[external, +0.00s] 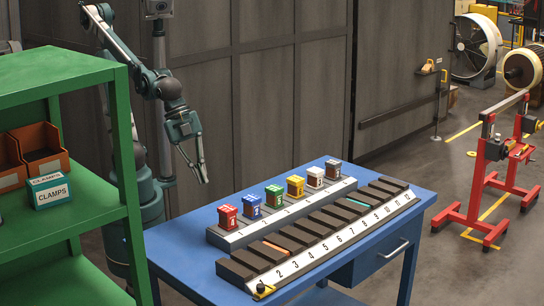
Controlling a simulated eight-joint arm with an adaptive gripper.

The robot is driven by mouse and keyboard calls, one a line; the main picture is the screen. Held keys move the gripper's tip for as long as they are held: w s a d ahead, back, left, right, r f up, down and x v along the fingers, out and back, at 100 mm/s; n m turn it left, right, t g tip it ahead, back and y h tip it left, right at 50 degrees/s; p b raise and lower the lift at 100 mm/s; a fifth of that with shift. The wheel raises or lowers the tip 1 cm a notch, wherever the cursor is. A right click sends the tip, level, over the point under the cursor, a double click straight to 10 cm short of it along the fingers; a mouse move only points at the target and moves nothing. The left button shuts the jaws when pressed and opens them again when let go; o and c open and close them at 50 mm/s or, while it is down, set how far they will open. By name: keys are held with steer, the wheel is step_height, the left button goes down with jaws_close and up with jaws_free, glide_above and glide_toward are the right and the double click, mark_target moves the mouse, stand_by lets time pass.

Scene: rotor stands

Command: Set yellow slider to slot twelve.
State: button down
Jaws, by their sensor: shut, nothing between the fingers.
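The yellow slider (263,291), a small yellow piece with a dark knob, sits at the near low end of the white numbered strip (338,239) on the blue table. The strip's numbers rise toward the far right, where slot twelve (408,195) lies at the far end. My gripper (199,172) is shut and empty. It hangs in the air left of and above the table, well away from the slider, with its fingers pointing down.
Behind the strip are dark blocks with orange and teal bars between some. A grey rack (240,238) carries several coloured blocks, including a yellow one (295,185). A green shelf (70,170) stands left. The blue table (180,250) is bare at its left end.

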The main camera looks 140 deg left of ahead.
steer(key=w+d+r+m+g+y+p, duration=0.1)
steer(key=w+d+m+p, duration=0.3)
steer(key=w, duration=0.6)
steer(key=w+d+r+m+g+y+p, duration=0.1)
steer(key=w+d+m+p, duration=0.2)
steer(key=w+d+m, duration=0.5)
steer(key=w+d+f+m+g+y+p, duration=0.1)
steer(key=w+d+f+m+p, duration=0.1)
steer(key=w+d+f, duration=0.3)
steer(key=w+d+f+m+g+p, duration=0.1)
steer(key=w+d+f, duration=0.4)
steer(key=w, duration=0.6)
steer(key=shift+d+f+m+y+p, duration=0.25)
steer(key=shift+d+m+y+p, duration=0.25)
steer(key=shift+p, duration=0.9)
steer(key=shift+f, duration=0.15)
